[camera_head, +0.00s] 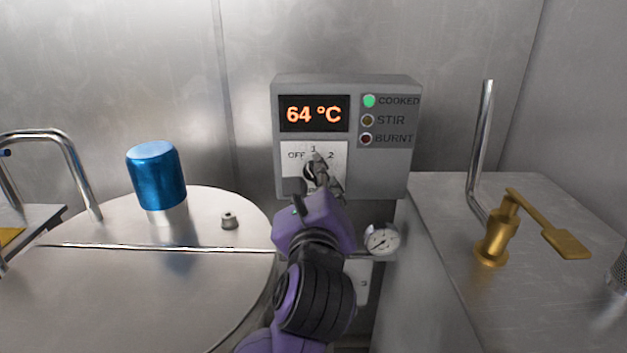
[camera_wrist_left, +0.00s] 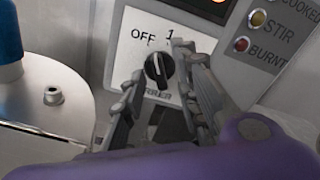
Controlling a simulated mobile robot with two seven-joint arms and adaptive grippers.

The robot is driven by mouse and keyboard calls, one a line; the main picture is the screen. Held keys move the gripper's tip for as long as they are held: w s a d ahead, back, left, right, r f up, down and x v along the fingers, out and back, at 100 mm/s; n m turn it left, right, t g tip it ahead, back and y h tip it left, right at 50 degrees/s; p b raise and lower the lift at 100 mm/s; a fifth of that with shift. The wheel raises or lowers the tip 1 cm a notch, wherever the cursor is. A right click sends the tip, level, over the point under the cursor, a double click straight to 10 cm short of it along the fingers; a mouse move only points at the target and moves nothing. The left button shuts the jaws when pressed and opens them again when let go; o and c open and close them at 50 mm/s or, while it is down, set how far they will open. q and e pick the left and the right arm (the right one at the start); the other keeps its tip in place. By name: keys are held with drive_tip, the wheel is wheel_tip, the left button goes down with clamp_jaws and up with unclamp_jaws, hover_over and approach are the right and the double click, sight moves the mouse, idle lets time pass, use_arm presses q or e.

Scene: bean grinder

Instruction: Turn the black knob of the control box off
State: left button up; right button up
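The grey control box (camera_head: 390,176) is on the back wall, with a lit 64 °C display. Its black knob (camera_wrist_left: 158,69) sits on a white plate marked OFF, 1 and 2. In the left wrist view the knob's white mark points roughly up, between OFF and 1; I cannot tell the exact setting. My left gripper (camera_wrist_left: 160,64) is open, one finger on each side of the knob, with visible gaps. In the head view the left gripper (camera_head: 311,172) partly hides the knob. My right gripper is not in view.
The green COOKED light (camera_head: 369,101) is lit. Left is a metal kettle lid (camera_head: 110,290) with a blue-capped cylinder (camera_head: 157,176). A round gauge (camera_head: 382,239) is below the box. A brass tap-like fitting (camera_head: 495,242) stands on the right counter (camera_head: 440,205).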

use_arm(q)
drive_tip(key=shift+w, duration=0.15)
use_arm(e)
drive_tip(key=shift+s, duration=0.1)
use_arm(q)
drive_tip(key=shift+c, duration=0.5)
clamp_jaws()
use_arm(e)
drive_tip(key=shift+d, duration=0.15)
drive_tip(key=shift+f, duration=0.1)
use_arm(q)
drive_tip(key=shift+f+n+b, duration=0.2)
drive_tip(key=shift+n+b, duration=0.2)
drive_tip(key=shift+n, duration=0.7)
drive_tip(key=shift+r+n+b, duration=0.1)
drive_tip(key=shift+n+b, duration=0.25)
drive_tip(key=shift+n, duration=0.05)
drive_tip(key=shift+r, duration=0.1)
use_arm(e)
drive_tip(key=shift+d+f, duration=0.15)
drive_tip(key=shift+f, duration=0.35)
